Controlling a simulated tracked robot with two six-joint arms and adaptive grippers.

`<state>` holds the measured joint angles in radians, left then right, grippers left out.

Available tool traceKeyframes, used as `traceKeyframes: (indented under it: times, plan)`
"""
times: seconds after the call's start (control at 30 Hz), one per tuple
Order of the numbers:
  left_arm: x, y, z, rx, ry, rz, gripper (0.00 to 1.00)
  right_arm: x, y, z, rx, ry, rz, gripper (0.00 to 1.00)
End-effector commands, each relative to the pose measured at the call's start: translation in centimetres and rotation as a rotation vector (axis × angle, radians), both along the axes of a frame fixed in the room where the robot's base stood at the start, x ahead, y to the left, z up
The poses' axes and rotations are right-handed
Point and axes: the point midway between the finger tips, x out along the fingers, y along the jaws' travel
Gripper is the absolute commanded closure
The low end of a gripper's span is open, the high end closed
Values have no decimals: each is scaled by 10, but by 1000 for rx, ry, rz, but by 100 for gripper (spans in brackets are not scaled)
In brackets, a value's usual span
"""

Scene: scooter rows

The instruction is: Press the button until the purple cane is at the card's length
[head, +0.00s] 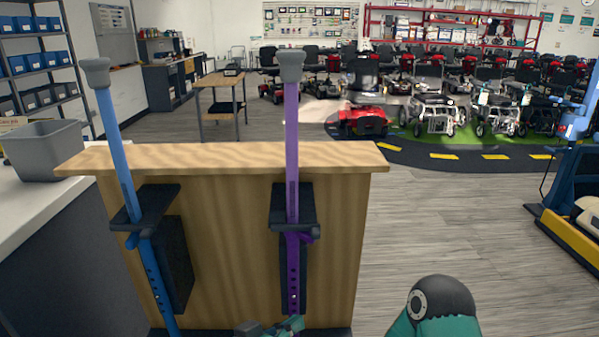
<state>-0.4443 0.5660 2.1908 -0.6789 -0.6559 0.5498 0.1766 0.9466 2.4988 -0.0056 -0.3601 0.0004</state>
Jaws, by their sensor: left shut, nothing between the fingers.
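The purple cane (292,130) stands upright at the front of the wooden stand, with a grey cap on top. A black holder (293,207) grips its middle, and a purple clamp sits just under the holder's ledge. Its lower tube has a row of holes; a small light dot near the bottom may be the button. No card with a length is readable. My left gripper (270,328) is shut and empty at the bottom edge, below the cane's lower end and partly cut off. My right gripper is out of view.
A blue cane (122,170) leans in a second black holder (147,206) at left. The wooden stand (225,157) has a bare top. A grey bin (44,152) is on a white counter at left. Rows of scooters (440,110) stand behind.

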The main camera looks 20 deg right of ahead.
Motion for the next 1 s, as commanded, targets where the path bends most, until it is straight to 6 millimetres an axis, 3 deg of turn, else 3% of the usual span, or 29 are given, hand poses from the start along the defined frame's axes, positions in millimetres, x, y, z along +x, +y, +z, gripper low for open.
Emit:
traceKeyframes:
  times: [0.4, 0.57, 0.67, 0.83, 1.0]
  plan:
    - [0, 0, -1, 1, 1, 1, 100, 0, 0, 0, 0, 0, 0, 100]
    - [4, 12, -19, 25, 35, 31, 100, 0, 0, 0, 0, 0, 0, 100]
    - [8, 31, -48, 63, 93, 79, 100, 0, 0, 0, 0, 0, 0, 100]
    - [5, 87, -128, 173, 266, 203, 100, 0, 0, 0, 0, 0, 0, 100]
    - [-32, 155, -219, 302, 512, 328, 100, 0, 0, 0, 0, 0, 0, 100]
